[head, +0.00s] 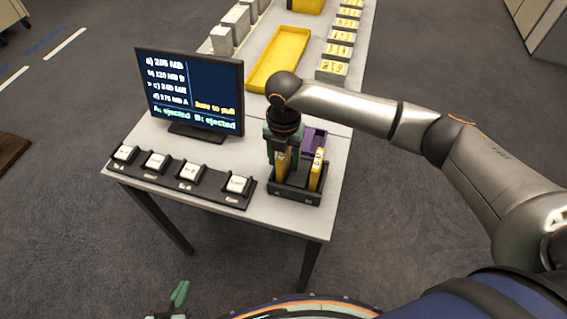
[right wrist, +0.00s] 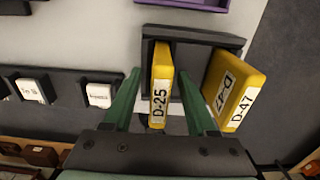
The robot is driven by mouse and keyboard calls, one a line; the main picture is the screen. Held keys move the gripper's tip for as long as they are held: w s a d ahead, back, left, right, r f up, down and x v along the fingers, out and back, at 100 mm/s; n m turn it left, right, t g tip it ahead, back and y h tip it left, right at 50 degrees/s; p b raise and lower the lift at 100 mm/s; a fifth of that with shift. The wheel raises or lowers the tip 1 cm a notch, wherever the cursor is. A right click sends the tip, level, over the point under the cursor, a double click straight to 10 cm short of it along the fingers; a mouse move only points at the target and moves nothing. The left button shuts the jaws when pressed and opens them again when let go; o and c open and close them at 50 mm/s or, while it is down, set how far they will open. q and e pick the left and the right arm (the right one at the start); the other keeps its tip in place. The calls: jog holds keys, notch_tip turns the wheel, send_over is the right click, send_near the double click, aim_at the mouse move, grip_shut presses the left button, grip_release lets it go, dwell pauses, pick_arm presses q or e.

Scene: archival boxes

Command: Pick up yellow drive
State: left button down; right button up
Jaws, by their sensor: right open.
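Two yellow drives stand upright in a black dock (head: 296,196) on the table. The drive labelled D-25 (right wrist: 161,68) is on the left, also in the head view (head: 281,167). The drive labelled D-47 (right wrist: 238,84) is on the right, also in the head view (head: 317,170); it looks tilted in the wrist view. My right gripper (right wrist: 160,98) is open, its green fingers on either side of D-25, with gaps visible. In the head view my right gripper (head: 281,150) hangs over the dock. My left gripper (head: 174,299) is at the bottom edge, partly cut off.
A monitor (head: 190,90) reads A and B ejected. A black strip with several white buttons (head: 180,176) lies left of the dock. A purple bin (head: 315,141) sits behind the dock. Further back are a yellow tray (head: 279,58) and a row of boxes (head: 333,70).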

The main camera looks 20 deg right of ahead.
jog(key=shift+c, duration=0.4)
grip_shut()
dwell(0.4)
